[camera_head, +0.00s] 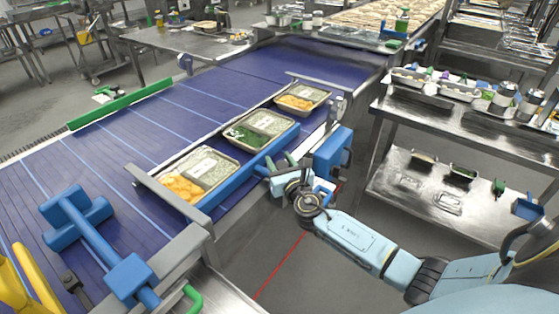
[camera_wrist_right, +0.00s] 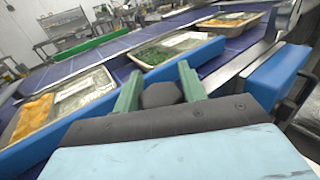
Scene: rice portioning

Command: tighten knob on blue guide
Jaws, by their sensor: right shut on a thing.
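The blue guide (camera_head: 246,169) is a long bar along the near edge of the conveyor, beside the trays. It also shows in the right wrist view (camera_wrist_right: 75,128), running behind my fingers. My right gripper (camera_head: 277,167) is at the guide's near side, towards its far half. In the right wrist view its green fingers (camera_wrist_right: 160,92) are shut on a dark, blocky knob (camera_wrist_right: 161,95). The fingers and wrist partly hide the knob's mounting, so its tightness cannot be told. My left gripper is not in view.
Several filled trays (camera_head: 238,150) stand in a row on the blue belt (camera_head: 120,141). A blue box (camera_head: 333,151) sits right of my gripper. A blue fixture (camera_head: 90,232) is at lower left. Steel shelves (camera_head: 400,185) stand to the right.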

